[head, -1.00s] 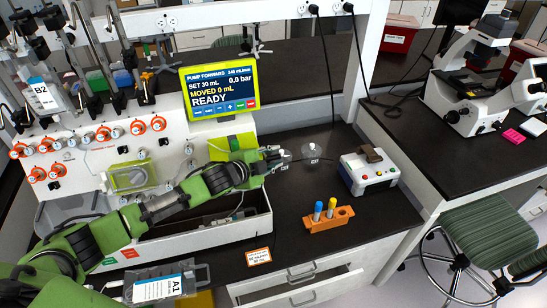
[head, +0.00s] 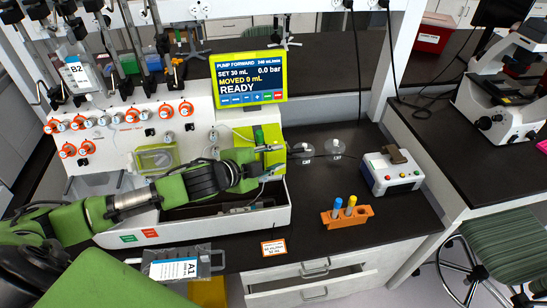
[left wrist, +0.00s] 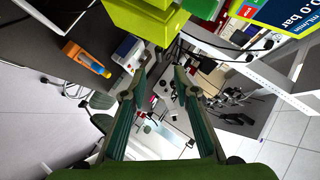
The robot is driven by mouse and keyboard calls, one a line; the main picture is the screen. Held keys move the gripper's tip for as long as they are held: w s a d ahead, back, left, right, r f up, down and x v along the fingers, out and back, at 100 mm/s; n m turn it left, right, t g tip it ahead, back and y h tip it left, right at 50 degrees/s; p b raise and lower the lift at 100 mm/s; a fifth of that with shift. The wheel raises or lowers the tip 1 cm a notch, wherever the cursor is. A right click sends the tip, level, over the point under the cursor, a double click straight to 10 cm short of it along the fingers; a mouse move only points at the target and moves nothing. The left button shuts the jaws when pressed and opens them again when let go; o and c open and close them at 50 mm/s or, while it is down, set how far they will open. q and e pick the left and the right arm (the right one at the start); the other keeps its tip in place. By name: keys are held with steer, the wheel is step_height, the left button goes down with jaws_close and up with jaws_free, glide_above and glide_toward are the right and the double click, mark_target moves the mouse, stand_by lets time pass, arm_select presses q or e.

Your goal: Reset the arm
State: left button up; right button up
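My left arm reaches in from the left in the head view, in front of the white cell processor (head: 205,120). Its left gripper (head: 281,158) is beside the green block on the processor's right end, left of two clear round discs on the counter. The fingers stand apart. In the left wrist view the left gripper (left wrist: 160,75) is open, with nothing between its two dark green fingers. The screen (head: 250,80) reads PUMP FORWARD, SET 30 mL, MOVED 0 mL, READY. My right gripper is not in view.
An orange rack (head: 347,217) with a blue-capped and a yellow-capped tube stands on the black counter. A white box with buttons (head: 392,173) is behind it, right. Bag A1 (head: 175,267) hangs at the front, bag B2 (head: 75,72) at upper left. A drawer (head: 315,285) is partly open.

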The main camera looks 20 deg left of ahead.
arm_select(q)
steer(key=shift+s+r, duration=0.15)
steer(key=shift+s, duration=0.15)
